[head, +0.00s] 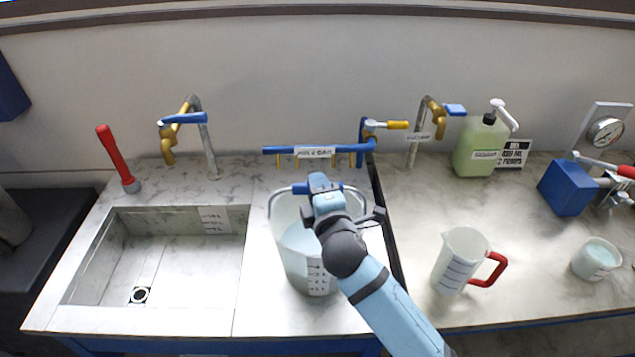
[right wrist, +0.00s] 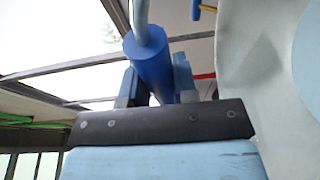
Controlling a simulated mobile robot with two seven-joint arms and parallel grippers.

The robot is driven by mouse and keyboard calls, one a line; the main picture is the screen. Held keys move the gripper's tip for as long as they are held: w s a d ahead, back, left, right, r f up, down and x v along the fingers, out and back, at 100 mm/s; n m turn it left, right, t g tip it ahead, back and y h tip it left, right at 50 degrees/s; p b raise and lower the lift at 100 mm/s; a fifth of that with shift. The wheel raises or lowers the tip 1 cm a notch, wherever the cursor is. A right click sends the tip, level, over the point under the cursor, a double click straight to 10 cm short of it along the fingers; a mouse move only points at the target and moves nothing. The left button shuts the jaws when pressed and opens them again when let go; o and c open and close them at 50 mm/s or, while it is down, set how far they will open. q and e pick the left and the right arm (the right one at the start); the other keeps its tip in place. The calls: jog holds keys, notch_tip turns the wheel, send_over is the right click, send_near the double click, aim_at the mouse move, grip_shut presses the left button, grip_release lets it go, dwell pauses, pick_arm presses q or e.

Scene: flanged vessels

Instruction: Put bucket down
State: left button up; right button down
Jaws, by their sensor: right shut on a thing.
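The bucket (head: 298,268) is whitish and translucent, with marks on its front and pale liquid inside. It is upright over the counter, right of the sink. I cannot tell whether its base touches the counter. My right gripper (head: 323,190) is above the bucket's mouth, shut on the blue grip of its raised wire handle. In the right wrist view the jaws (right wrist: 157,88) close around the blue handle grip (right wrist: 147,55), and the bucket wall (right wrist: 262,85) fills the right side. My arm hides part of the bucket's right side. My left gripper is not in view.
The sink (head: 170,262) is empty, at left. A blue pipe with small yellow outlets (head: 285,150) runs behind the bucket. A dark strip (head: 388,235) divides the counter at right. Beyond it are a red-handled jug (head: 457,262), a small cup (head: 594,262) and a green soap bottle (head: 480,148).

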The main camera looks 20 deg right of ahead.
jog(key=shift+r, duration=0.2)
jog(key=c, duration=1.1)
grip_release()
jog(key=shift+f, duration=0.25)
jog(key=shift+o, duration=1)
jog(key=shift+s, duration=0.1)
jog(key=shift+r, duration=0.1)
jog(key=s+b, duration=0.2)
jog(key=s, duration=1)
jog(key=shift+a, duration=0.25)
